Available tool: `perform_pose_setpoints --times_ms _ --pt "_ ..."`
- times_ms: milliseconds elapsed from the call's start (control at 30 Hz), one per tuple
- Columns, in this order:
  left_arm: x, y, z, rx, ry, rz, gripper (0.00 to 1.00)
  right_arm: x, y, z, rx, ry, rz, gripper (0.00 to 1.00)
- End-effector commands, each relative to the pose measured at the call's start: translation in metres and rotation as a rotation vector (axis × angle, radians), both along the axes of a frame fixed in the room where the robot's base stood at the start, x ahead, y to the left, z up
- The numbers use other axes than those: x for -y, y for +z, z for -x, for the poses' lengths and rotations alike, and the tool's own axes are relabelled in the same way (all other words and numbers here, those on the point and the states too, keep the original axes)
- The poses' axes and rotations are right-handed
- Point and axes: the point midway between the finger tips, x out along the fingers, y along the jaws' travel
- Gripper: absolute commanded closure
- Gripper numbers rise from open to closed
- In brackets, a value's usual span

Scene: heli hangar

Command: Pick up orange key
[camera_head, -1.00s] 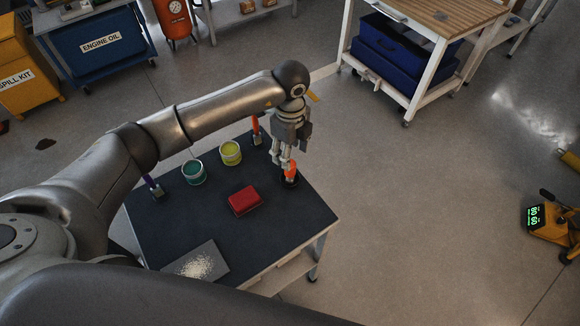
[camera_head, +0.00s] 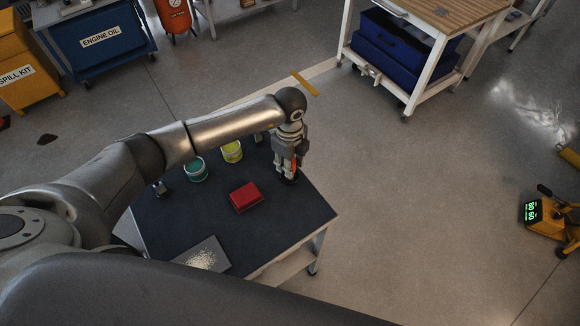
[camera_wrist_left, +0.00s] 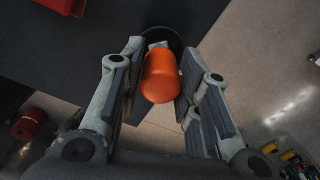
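The orange key (camera_wrist_left: 161,78) has a rounded orange handle and stands upright near the right edge of the dark tabletop (camera_head: 275,225). A dark round base (camera_wrist_left: 165,38) shows beneath it in the wrist view. My left gripper (camera_head: 289,172) points down over the key. Its open fingers (camera_wrist_left: 163,85) stand on both sides of the handle, with narrow gaps showing. In the head view the fingers hide most of the key, leaving a sliver of orange (camera_head: 294,167). My right gripper is not in view.
A red block (camera_head: 245,197), a teal pot (camera_head: 196,170), a yellow pot (camera_head: 231,151) and a grey plate (camera_head: 204,258) are on the table. My arm passes over its back left side.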

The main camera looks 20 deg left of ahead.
Motion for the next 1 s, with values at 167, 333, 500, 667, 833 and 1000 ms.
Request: perform_pose_setpoints --times_ms 167,333,500,667,833,1000 --pt "0.0 0.0 0.0 0.0 0.0 0.0 0.96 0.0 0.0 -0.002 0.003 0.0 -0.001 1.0" --pt "0.0 0.001 0.0 0.001 0.0 0.0 1.0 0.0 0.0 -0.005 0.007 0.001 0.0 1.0" --pt "0.0 0.002 -0.001 0.002 0.0 0.001 1.0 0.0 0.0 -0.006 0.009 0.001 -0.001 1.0" --pt "0.0 0.013 -0.001 0.002 0.0 0.002 1.0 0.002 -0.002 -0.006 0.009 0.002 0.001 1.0" --pt "0.0 0.035 0.003 0.002 -0.001 0.001 1.0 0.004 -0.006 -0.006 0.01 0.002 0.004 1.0" --pt "0.0 0.056 0.021 0.004 -0.003 0.001 1.0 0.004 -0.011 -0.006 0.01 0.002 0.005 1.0"
